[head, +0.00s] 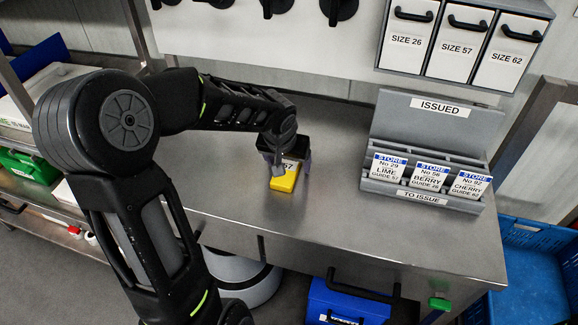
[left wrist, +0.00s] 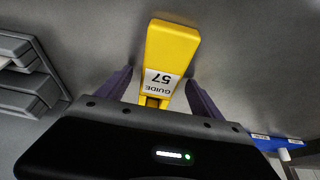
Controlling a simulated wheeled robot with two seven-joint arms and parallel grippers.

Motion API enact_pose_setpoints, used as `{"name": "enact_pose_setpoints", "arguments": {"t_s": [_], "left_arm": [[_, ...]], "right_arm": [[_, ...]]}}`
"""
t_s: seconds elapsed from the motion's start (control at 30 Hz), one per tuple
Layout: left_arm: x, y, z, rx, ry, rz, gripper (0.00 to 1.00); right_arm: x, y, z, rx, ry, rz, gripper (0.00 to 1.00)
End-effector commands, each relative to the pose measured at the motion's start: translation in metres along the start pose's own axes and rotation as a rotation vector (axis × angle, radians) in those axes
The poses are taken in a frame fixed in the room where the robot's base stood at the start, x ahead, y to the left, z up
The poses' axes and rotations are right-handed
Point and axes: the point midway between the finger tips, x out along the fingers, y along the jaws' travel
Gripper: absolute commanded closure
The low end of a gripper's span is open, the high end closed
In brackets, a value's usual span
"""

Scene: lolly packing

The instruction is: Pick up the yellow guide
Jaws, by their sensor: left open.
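The yellow guide (head: 284,182) lies on the steel bench, near the middle of the head view. In the left wrist view the yellow guide (left wrist: 174,45) carries a white label reading GUIDE 57. My left gripper (head: 285,163) is open above the guide's label end, pointing down. In the left wrist view the two purple fingers of my left gripper (left wrist: 158,86) stand on either side of the guide's label end, apparently with gaps. The guide's far end sticks out beyond the fingers. My right gripper is not in view.
A grey rack (head: 436,110) marked ISSUED and TO ISSUE holds three store cards at the bench's right. Drawers labelled SIZE 26 (head: 406,42), SIZE 57 (head: 457,48) and SIZE 62 (head: 507,58) hang above. The bench between guide and rack is clear. A blue crate (head: 530,275) stands lower right.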

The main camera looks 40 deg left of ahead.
Motion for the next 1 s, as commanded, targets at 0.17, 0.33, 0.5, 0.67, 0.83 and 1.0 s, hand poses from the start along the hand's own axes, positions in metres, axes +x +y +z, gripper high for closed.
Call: {"name": "enact_pose_setpoints", "arguments": {"t_s": [0.17,0.33,0.5,0.67,0.83,1.0], "left_arm": [[0.0020,-0.0001,0.0007,0.000,0.000,0.000,0.24],[0.0019,-0.0001,0.0007,0.000,0.000,0.000,0.29],[0.0020,0.0000,0.0008,0.000,0.000,0.000,0.42],[0.0020,0.0000,0.0008,0.000,0.000,0.000,0.56],[0.0021,0.0000,0.0009,0.000,0.000,0.000,0.69],[0.0021,0.0001,0.0009,0.000,0.000,0.000,0.83]], "right_arm": [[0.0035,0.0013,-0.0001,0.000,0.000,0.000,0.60],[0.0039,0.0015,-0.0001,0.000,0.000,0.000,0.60],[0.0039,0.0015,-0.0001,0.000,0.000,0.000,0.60],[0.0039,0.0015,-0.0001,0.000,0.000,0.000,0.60],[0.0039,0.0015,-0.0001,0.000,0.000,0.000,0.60],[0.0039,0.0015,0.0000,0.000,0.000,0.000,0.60]]}}
